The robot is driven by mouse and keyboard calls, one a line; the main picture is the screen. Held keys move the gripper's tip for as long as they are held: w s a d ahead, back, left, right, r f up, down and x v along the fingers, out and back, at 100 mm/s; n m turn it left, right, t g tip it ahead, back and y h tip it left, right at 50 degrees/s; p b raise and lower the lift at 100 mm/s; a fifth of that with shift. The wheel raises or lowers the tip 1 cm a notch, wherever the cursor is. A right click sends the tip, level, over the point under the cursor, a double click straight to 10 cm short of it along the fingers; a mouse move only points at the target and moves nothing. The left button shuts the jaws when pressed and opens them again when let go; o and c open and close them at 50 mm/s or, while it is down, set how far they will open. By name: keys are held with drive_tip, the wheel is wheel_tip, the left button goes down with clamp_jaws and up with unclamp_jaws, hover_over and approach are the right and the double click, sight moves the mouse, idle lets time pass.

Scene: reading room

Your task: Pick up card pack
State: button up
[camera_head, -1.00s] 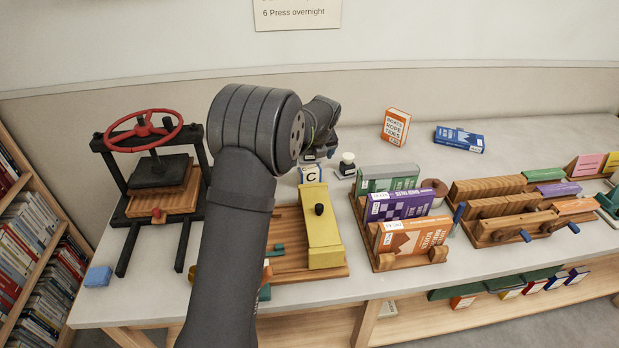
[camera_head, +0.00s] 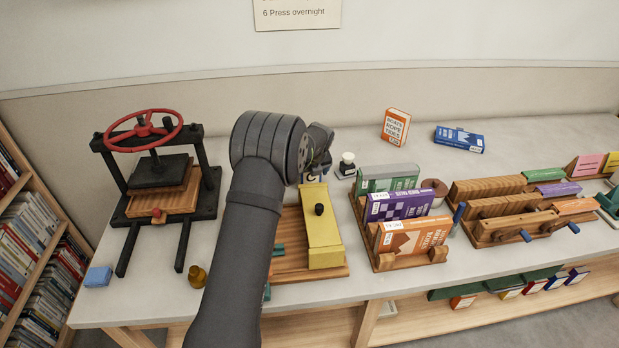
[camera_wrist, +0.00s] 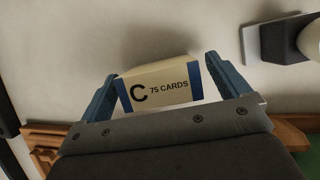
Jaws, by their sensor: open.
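The card pack (camera_wrist: 158,88) is a small cream and blue box marked "C 75 CARDS". In the wrist view it sits between the two blue fingers of my gripper (camera_wrist: 160,85), which are open on either side of it. A narrow gap shows between the pack and the fingers. In the head view my gripper (camera_head: 318,168) is low over the bench behind the yellow-topped wooden board (camera_head: 322,235). There the pack is mostly hidden by my gripper.
A stamp (camera_head: 347,163) on a pad stands just right of my gripper, also in the wrist view (camera_wrist: 312,40). A wooden rack of books (camera_head: 442,256) stands front right. A press with a red wheel (camera_head: 145,130) stands left. The bench behind is mostly clear.

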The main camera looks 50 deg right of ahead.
drive_tip(key=shift+c, duration=0.2)
drive_tip(key=c, duration=1.1)
drive_tip(key=shift+o, duration=0.2)
drive_tip(key=shift+r, duration=0.1)
